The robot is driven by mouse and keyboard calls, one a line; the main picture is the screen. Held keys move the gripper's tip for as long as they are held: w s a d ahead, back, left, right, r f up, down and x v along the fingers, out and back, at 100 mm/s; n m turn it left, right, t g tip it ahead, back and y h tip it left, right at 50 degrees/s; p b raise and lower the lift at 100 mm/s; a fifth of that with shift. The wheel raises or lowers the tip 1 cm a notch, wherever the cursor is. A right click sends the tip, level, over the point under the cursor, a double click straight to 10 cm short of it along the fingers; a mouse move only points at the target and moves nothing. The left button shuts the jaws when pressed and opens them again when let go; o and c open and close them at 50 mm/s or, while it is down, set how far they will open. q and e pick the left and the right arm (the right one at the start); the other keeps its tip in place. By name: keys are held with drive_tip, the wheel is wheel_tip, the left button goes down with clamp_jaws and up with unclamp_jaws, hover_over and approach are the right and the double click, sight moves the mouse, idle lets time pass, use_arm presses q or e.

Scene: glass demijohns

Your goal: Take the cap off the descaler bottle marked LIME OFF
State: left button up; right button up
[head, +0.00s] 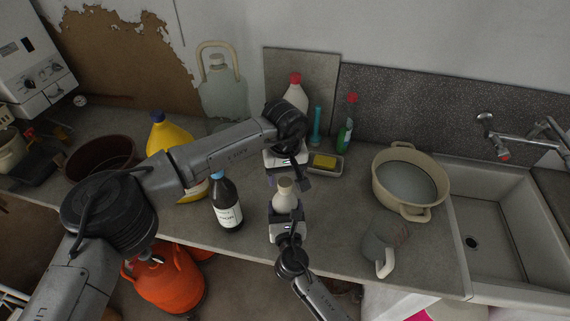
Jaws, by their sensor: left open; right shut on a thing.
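My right gripper (286,207) is shut on a cream-white bottle (285,192), whose top points up toward my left gripper. No label can be read on it, so I cannot tell whether it is the LIME OFF bottle. My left gripper (288,177) is open just above and behind the bottle's top. I cannot tell whether a separate cap sits on that top or whether the fingers touch it. A dark bottle (227,208) with a blue cap (217,175) and a white label stands to the left; its print is too small to read.
A yellow jug (171,137) stands behind my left arm. A red-capped white bottle (295,92), a green bottle (345,134) and a sponge tray (326,165) are at the back. A basin (410,183) and the sink (490,230) lie right. A glass demijohn (222,93) is behind.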

use_arm(q)
drive_tip(key=shift+f, duration=1.2)
drive_tip(key=shift+c, duration=0.2)
